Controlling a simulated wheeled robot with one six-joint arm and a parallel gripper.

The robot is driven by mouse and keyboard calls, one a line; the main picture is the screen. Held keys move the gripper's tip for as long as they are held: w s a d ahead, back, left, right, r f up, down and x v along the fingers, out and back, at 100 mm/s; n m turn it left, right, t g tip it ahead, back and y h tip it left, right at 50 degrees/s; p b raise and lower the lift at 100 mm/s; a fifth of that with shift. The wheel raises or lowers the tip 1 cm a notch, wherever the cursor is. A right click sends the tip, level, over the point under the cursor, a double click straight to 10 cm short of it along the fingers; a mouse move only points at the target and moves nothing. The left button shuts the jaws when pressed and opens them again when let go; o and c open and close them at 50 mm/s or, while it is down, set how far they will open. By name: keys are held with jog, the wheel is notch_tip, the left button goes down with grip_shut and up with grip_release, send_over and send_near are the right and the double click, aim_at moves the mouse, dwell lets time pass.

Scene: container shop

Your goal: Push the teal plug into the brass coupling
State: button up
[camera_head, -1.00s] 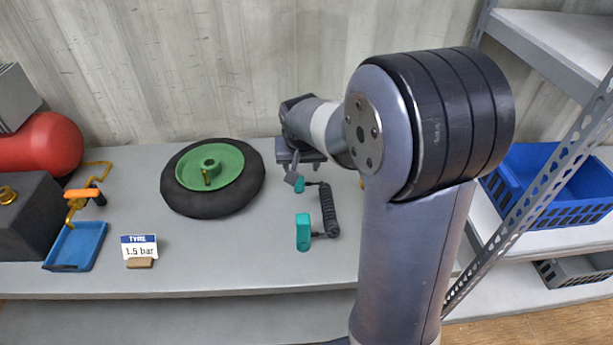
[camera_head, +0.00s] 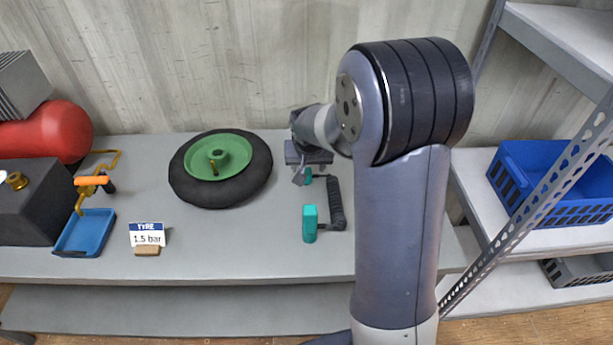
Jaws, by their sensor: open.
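A black coiled hose (camera_head: 335,202) lies on the grey bench with a teal piece at each end. The larger, near teal piece (camera_head: 309,226) lies free in front. The far, smaller teal piece (camera_head: 308,177) is partly hidden by my gripper; which of the two is the plug I cannot tell for sure. My gripper (camera_head: 299,179) is open, pointing down right beside the far teal piece; whether that piece is between the fingers is unclear. A brass coupling (camera_head: 17,180) sits on the dark box (camera_head: 35,210) at the far left.
A tyre on a green rim (camera_head: 257,185) lies left of my gripper. Beyond it are a "TYRE 1.5 bar" sign (camera_head: 147,234), a blue tray (camera_head: 87,232), an orange-handled valve (camera_head: 91,181) and a red tank (camera_head: 55,130). A shelf post (camera_head: 540,205) stands at right. The front middle bench is clear.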

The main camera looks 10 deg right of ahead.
aim_at(307, 171)
jog(key=shift+f, duration=0.1)
jog(key=shift+p+x, duration=0.3)
jog(key=shift+x, duration=2.2)
jog(key=shift+a, duration=0.15)
jog(key=c, duration=1)
notch_tip(307, 171, up, 10)
jog(key=shift+w+r, duration=0.1)
